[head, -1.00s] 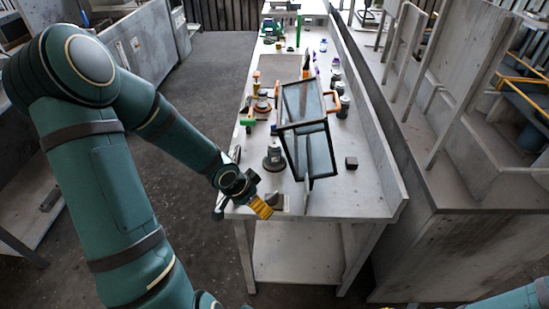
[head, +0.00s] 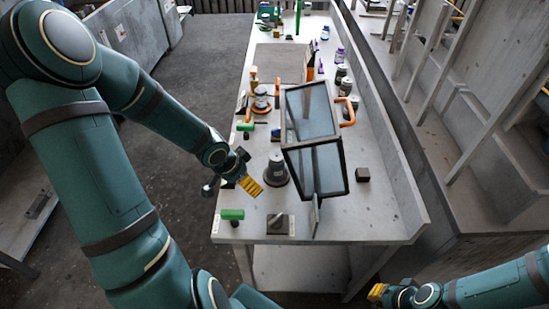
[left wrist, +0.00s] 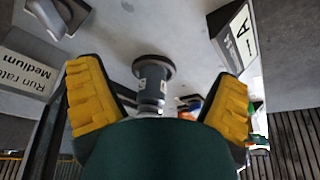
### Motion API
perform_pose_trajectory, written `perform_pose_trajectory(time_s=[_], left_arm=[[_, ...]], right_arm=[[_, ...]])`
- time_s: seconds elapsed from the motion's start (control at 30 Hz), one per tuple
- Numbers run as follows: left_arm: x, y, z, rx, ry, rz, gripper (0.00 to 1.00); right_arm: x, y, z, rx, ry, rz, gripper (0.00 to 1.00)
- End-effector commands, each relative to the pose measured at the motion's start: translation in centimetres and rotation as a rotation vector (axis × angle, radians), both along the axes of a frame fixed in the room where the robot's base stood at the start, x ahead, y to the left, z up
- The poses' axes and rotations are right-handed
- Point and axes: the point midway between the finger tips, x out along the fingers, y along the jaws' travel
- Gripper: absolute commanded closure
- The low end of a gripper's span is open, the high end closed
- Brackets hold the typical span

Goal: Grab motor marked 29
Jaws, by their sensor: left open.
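A grey cylindrical motor (head: 276,165) stands upright on a round base near the front of the bench. It also shows between my fingers in the left wrist view (left wrist: 152,78). I cannot read a number on it. My left gripper (head: 238,178) is just left of the motor in the head view, open and empty. In the left wrist view the yellow pads of my left gripper (left wrist: 157,90) are wide apart, one on each side of the motor, without visible contact. My right gripper (head: 378,291) is low at the right, away from the bench; its opening is unclear.
A dark-framed glass box (head: 314,170) with orange handles stands close right of the motor. A green-handled tool (head: 232,214) and a grey block (head: 280,224) lie at the bench front. A dark cube (head: 362,174) is to the right. A labelled "A" block (left wrist: 236,35) is near.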

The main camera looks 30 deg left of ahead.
Motion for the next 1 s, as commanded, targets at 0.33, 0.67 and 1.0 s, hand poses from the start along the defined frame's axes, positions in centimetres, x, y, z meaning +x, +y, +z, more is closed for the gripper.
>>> perform_pose_trajectory(time_s=[0.33,0.67,1.0], left_arm=[[4.2,-1.2,-0.2,-0.001,-0.003,-0.004,0.09],[8.0,-2.3,0.0,-0.001,-0.001,0.000,0.09],[11.9,-3.4,-0.4,-0.003,0.000,-0.001,0.09]], right_arm=[[-0.3,0.0,-0.9,0.001,0.006,0.003,1.00],[-0.4,0.0,-1.2,0.002,0.009,0.006,1.00],[-0.4,0.0,-1.6,0.002,0.009,0.007,1.00]])
